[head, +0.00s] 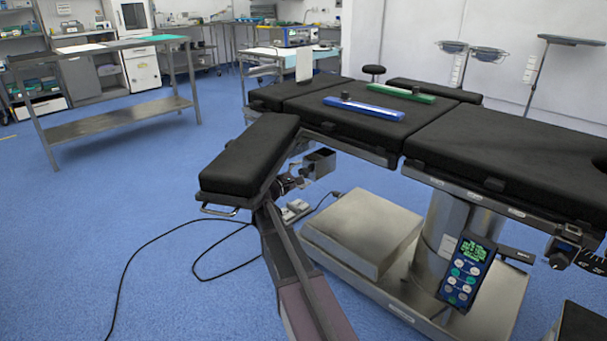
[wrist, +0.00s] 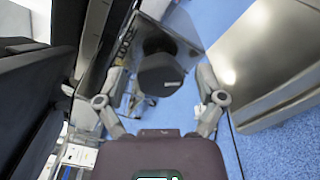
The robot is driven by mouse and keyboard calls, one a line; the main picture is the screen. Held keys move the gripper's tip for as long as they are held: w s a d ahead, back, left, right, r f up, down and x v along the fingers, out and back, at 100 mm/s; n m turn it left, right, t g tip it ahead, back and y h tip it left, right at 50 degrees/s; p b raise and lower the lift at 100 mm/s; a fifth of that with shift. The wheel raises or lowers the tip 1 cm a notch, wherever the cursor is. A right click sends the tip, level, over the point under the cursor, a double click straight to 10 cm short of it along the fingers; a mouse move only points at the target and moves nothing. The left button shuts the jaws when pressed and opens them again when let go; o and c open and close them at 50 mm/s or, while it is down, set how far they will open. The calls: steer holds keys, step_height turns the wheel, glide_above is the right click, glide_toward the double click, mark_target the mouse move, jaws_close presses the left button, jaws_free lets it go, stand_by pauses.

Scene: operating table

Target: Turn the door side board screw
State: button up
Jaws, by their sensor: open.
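A black knob (wrist: 160,73), which looks like the board screw, is in the middle of the wrist view, below a metal clamp block (wrist: 150,12). My gripper (wrist: 161,84) is open, with one finger on each side of the knob. Gaps show between the fingers and the knob, and I cannot tell whether the fingertips reach past its front. In the head view my gripper (head: 289,184) is beside the black side board (head: 250,152), near a metal clamp box (head: 320,160). The knob cannot be made out in the head view.
The operating table (head: 470,145) bears a blue bar (head: 364,109) and a green bar (head: 400,93). Its metal base (head: 365,230) is low at the right of my arm. A remote (head: 467,270) hangs on the column. A black cable (head: 165,232) lies on the open blue floor.

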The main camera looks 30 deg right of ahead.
steer(key=shift+d, duration=0.2)
steer(key=c, duration=1.2)
steer(key=shift+o, duration=0.2)
steer(key=shift+m, duration=0.4)
steer(key=m, duration=0.4)
steer(key=shift+w+a, duration=0.1)
steer(key=m, duration=0.6)
steer(key=shift+r, duration=0.1)
